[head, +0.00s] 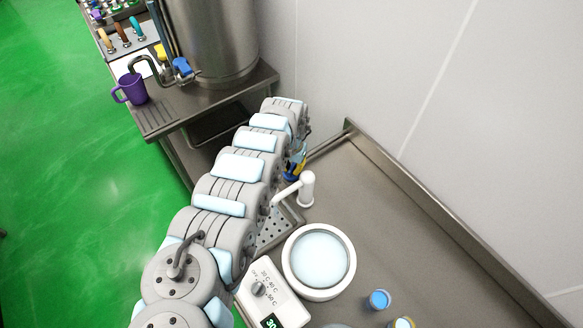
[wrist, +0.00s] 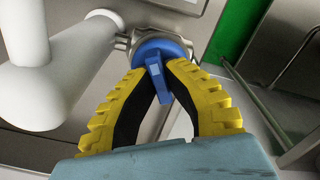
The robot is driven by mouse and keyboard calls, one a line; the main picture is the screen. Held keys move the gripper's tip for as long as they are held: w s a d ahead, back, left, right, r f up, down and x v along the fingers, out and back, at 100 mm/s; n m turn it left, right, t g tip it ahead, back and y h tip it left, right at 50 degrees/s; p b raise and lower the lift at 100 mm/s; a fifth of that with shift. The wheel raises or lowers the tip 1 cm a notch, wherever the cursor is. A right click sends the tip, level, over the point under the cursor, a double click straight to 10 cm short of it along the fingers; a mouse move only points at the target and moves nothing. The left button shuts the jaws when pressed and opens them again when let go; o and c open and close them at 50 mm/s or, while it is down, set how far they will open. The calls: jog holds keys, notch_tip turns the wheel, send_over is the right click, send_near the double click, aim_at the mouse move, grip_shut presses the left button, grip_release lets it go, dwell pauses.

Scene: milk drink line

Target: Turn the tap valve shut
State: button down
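The tap valve has a blue handle (wrist: 158,80) with a round hub and a lever that points down toward my gripper in the wrist view. The hub sits on a silver metal fitting. My gripper (wrist: 157,72) has two yellow ribbed fingers with black inner faces, and their tips close in on both sides of the lever. The fingers appear shut on it. In the head view my gripper (head: 295,165) is partly hidden behind my arm, beside the white spout (head: 306,189), and the valve itself is hard to make out there.
A round white-rimmed vessel (head: 290,262) and a control box (head: 273,295) stand near my arm. Small blue cups (head: 379,299) are at the lower right. A steel tank (head: 212,40), with another blue-handled tap (head: 182,66), and a purple mug (head: 131,89) stand at the upper left.

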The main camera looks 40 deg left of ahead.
aim_at(292, 168)
jog(key=shift+m, duration=0.3)
jog(key=shift+f+m+p, duration=0.1)
jog(key=shift+m+p, duration=0.3)
jog(key=shift+m, duration=2.2)
jog(key=c, duration=1.1)
grip_release()
notch_tip(292, 168, up, 12)
